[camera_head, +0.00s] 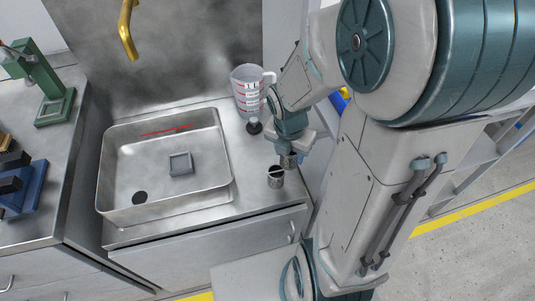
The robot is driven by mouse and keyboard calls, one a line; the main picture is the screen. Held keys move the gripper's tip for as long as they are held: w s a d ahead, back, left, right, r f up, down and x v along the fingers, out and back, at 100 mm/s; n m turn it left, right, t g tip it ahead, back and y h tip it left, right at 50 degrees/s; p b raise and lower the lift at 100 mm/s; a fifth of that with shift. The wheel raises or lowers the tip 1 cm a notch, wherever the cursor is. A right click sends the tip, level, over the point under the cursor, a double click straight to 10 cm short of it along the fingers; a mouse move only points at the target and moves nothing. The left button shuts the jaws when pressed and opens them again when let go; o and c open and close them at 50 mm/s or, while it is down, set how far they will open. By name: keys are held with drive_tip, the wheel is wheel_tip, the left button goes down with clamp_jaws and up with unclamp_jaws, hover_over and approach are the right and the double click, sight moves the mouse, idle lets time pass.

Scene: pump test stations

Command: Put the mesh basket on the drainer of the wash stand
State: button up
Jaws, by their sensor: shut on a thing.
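The mesh basket (275,179) is a small grey cylinder with a bar across its open top. It is upright at the front right of the wash stand's steel top (243,197). My gripper (287,161) points down right at the basket's upper right side and is shut on it. The fingertips are small and partly hidden. I cannot tell whether the basket's bottom touches the steel or hangs just above it. The strip right of the basin is the drainer side; no ribs are clear there.
The steel basin (115,179) holds a small square grey frame (180,164) and a thin red stick (165,131). A clear measuring jug (247,90) and a small black-topped item (254,127) stand behind the basket. A brass tap (127,32) hangs above. Steel left of the basket is bare.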

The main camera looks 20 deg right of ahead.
drive_tip(key=w+a+f, duration=0.1)
drive_tip(key=w, duration=0.1)
drive_tip(key=w+a+f+b, duration=0.1)
drive_tip(key=w+f, duration=0.1)
drive_tip(key=w, duration=0.1)
drive_tip(key=w+a+f, duration=0.1)
drive_tip(key=w+f, duration=0.1)
drive_tip(key=w, duration=0.1)
drive_tip(key=shift+w+a+f, duration=0.1)
drive_tip(key=shift+w+f, duration=0.1)
drive_tip(key=shift+w, duration=0.05)
drive_tip(key=shift+f+b, duration=0.55)
drive_tip(key=shift+f, duration=1.45)
drive_tip(key=shift+f, duration=0.1)
drive_tip(key=shift+f, duration=0.15)
drive_tip(key=o, duration=1.1)
